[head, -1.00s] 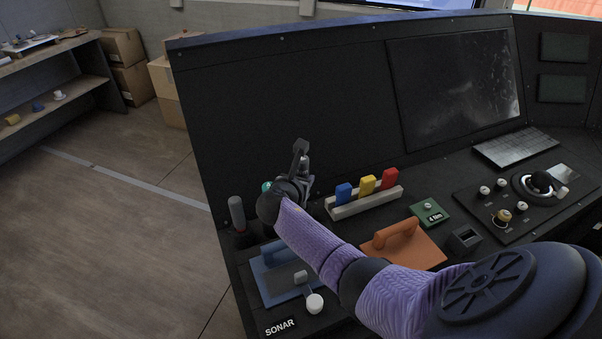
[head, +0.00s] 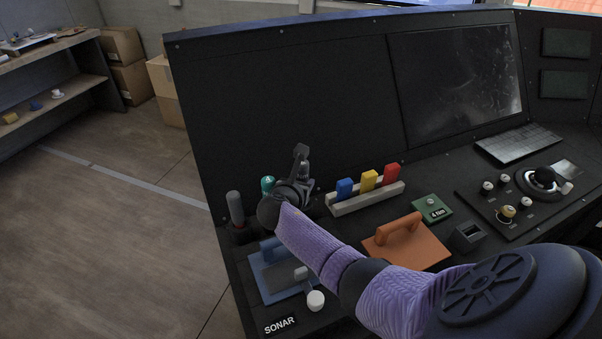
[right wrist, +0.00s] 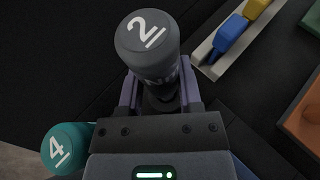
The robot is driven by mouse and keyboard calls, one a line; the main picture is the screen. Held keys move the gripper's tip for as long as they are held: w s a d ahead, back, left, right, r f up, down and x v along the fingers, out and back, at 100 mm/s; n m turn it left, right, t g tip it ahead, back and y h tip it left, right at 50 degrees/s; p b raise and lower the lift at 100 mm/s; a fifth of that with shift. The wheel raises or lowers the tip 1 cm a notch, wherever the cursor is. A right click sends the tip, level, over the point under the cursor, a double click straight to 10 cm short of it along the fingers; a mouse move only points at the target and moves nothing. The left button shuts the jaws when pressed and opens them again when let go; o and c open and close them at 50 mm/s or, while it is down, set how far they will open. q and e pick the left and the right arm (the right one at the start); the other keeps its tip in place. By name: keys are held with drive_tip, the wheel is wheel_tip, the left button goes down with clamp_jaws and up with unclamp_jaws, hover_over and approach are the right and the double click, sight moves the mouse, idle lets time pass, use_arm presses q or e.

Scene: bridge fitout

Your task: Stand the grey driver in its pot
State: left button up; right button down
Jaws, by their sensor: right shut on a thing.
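The grey driver (right wrist: 148,45), a dark grey handle with a white "2" on its end, is between the fingers of my right gripper (right wrist: 160,97) in the right wrist view. My right gripper (head: 301,165) is shut on it, above the console's left part in the head view. There the driver is largely hidden by the gripper and cannot be told apart clearly. A teal handle (head: 267,184) is just left of the gripper; it shows its "4" in the right wrist view (right wrist: 62,147). I cannot make out the driver's pot. My left gripper is not in view.
A grey upright handle (head: 236,207) stands at the console's left edge. A pale rack (head: 363,203) with blue, yellow and red blocks is right of the gripper. A blue-handled plate (head: 259,283) and an orange-handled plate (head: 424,255) lie nearer. The dark panel rises behind.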

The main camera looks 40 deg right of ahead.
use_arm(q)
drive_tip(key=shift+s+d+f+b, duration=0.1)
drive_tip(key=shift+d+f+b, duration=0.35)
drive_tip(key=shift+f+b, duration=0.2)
use_arm(e)
drive_tip(key=shift+f, duration=0.95)
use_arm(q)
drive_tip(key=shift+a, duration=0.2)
use_arm(e)
drive_tip(key=shift+c, duration=2)
unclamp_jaws()
drive_tip(key=shift+o, duration=1)
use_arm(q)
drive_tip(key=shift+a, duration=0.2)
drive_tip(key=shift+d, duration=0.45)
